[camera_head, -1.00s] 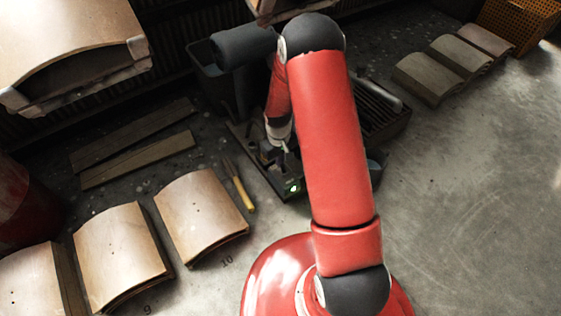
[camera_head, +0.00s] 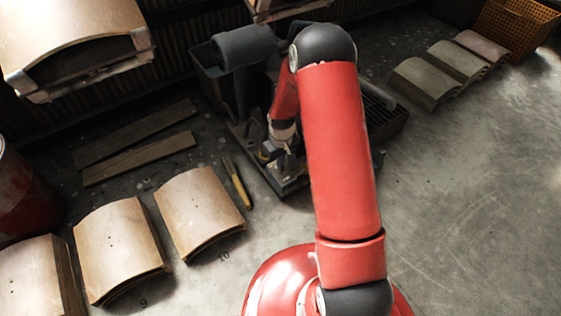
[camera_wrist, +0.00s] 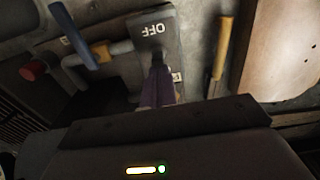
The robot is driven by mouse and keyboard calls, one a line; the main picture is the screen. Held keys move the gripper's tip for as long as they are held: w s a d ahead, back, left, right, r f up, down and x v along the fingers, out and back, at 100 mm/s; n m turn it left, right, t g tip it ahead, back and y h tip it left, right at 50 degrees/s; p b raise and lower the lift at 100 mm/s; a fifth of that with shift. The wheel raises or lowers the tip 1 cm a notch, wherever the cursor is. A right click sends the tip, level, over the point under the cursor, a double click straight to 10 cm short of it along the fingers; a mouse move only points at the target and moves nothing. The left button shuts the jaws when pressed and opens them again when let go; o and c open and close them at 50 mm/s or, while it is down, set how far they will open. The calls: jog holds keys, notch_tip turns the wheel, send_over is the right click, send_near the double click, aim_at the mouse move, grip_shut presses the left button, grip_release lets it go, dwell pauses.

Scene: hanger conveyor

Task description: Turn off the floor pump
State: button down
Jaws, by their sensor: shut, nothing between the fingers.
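The floor pump (camera_head: 289,186) sits on the floor behind my arm in the head view, which hides much of it. In the wrist view its grey switch plate (camera_wrist: 153,25) carries the word OFF, and part of a second label shows lower down. My gripper (camera_wrist: 158,62) is shut and empty, its fingers over the plate just below the word OFF. A dark part, possibly the switch, lies at the fingertips; contact cannot be told. In the head view my gripper (camera_head: 289,166) is low over the pump's front end. No light shows on the pump there.
A blue lever (camera_wrist: 72,36) and a red knob (camera_wrist: 33,70) stand left of the plate. A yellow-handled tool (camera_head: 237,183) lies beside the pump. Curved wooden panels (camera_head: 199,213) lie to the left, planks (camera_head: 138,156) behind. Open floor is at right.

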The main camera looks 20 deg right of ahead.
jog(key=shift+r, duration=0.1)
jog(key=shift+r+p, duration=0.5)
jog(key=shift+r, duration=0.25)
